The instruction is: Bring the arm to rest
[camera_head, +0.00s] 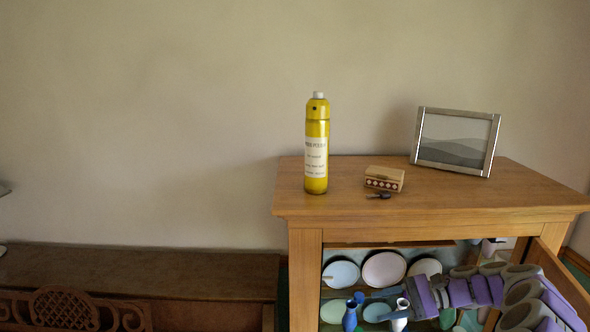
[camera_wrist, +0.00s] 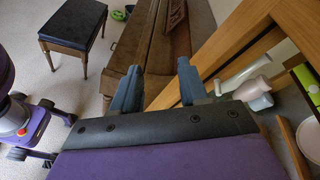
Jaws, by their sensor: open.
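My arm (camera_head: 465,292) reaches in from the lower right, in front of the open wooden cabinet (camera_head: 305,270). My gripper (camera_head: 378,301) is at its left end, pointing left, near a blue vase and a white vase. In the wrist view my gripper (camera_wrist: 158,85) shows two blue fingers spread apart with nothing between them. Past the fingers lies the brown upright piano (camera_wrist: 155,50). In the head view I cannot tell how far the fingers are from the vases.
Plates (camera_head: 383,269), a blue vase (camera_head: 349,318) and a white vase (camera_head: 399,320) stand in the cabinet. The cabinet door (camera_head: 562,282) is open at right. A yellow bottle (camera_head: 317,150), small box (camera_head: 384,178) and picture frame (camera_head: 455,142) stand on top. A bench (camera_wrist: 75,27) stands on the floor.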

